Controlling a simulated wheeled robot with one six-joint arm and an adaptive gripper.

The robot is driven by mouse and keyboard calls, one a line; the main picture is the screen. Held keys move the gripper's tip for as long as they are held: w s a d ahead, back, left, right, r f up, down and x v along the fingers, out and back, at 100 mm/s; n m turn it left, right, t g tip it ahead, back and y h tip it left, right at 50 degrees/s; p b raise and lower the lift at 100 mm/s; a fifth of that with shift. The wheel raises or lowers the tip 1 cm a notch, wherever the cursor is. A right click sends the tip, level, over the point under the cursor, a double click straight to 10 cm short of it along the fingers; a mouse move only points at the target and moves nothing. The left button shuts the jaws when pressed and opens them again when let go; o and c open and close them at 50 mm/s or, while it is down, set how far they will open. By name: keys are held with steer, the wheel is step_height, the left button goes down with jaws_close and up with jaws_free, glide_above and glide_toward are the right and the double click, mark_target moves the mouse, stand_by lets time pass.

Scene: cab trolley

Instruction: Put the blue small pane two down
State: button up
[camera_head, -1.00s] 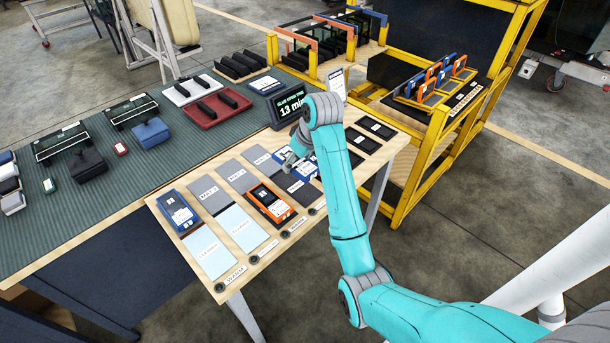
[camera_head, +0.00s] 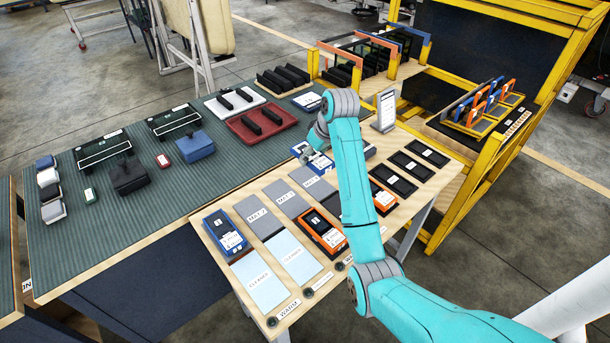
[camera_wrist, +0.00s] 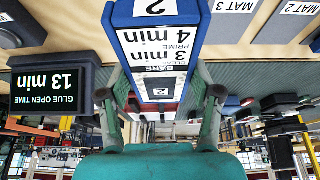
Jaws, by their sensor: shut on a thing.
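The blue small pane two (camera_wrist: 158,50) is a blue slab marked "2" with a white label listing minutes. It fills the upper middle of the wrist view, upside down. My gripper (camera_wrist: 160,98) has a finger on each side of it and is shut on it. In the head view my gripper (camera_head: 314,148) holds the pane (camera_head: 320,163) at the back of the light wooden table (camera_head: 222,262), near the grey mats. My arm partly covers this spot. Whether the pane touches the table I cannot tell.
Grey mats (camera_head: 258,217) and pale blue sheets (camera_head: 300,257) lie in rows. A blue piece (camera_head: 226,232) and orange pieces (camera_head: 323,232) stand on the table. A lit timer (camera_wrist: 45,88) reads 13 min. Dark pads (camera_head: 411,165) lie at right, near the yellow trolley (camera_head: 440,225).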

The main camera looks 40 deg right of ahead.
mark_target(310, 180)
steer(key=shift+f, duration=4.15)
steer(key=shift+f, duration=0.1)
steer(key=o, duration=1.3)
